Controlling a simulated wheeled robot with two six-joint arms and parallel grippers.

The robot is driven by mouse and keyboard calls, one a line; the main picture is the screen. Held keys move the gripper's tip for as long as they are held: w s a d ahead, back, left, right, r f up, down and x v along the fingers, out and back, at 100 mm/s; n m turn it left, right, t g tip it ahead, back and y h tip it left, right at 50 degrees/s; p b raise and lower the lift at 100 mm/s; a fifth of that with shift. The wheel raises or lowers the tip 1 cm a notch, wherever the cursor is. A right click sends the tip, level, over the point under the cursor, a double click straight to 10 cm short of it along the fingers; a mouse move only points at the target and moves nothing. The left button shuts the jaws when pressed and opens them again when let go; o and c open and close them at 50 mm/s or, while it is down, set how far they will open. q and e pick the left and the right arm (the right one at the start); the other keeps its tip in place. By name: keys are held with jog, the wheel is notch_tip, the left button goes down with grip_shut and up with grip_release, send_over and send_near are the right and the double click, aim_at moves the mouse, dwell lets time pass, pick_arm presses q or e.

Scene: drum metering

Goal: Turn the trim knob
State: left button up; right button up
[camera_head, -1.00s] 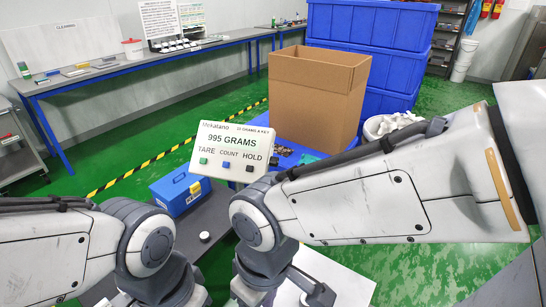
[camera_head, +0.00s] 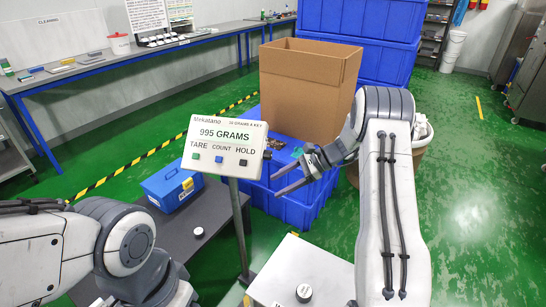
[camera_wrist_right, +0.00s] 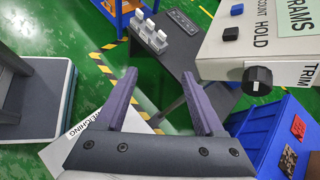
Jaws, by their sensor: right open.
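The trim knob (camera_wrist_right: 257,80) is a black ribbed knob with a white mark on the side face of the display box, beside the word TRIM. In the head view the knob (camera_head: 267,154) juts from the right side of the display box (camera_head: 225,146), which reads 995 GRAMS. My right gripper (camera_head: 274,184) is open and empty, just below and right of the knob, apart from it. In the right wrist view the open jaws (camera_wrist_right: 158,75) have the knob to their right, outside them. My left arm shows at lower left; its gripper is out of view.
A post (camera_head: 239,225) holds up the display box. Blue bins (camera_head: 292,205) and a cardboard box (camera_head: 309,90) stand behind my right gripper. A blue toolbox (camera_head: 172,188) sits on the dark table at left. A white platform (camera_head: 300,268) lies below.

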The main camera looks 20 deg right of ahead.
aim_at(268, 155)
jog(key=w+d+r+m+t+y, duration=0.1)
jog(key=w+d+m+t+y, duration=0.4)
jog(key=d, duration=0.6)
jog(key=w+a+t+p, duration=0.1)
jog(key=w+a+p, duration=0.2)
jog(key=w+a, duration=0.3)
jog(key=a, duration=0.2)
jog(key=shift+a+r+m+t+h, duration=0.25)
jog(key=shift+a+m+t+h, duration=0.05)
jog(key=shift+a+t, duration=0.1)
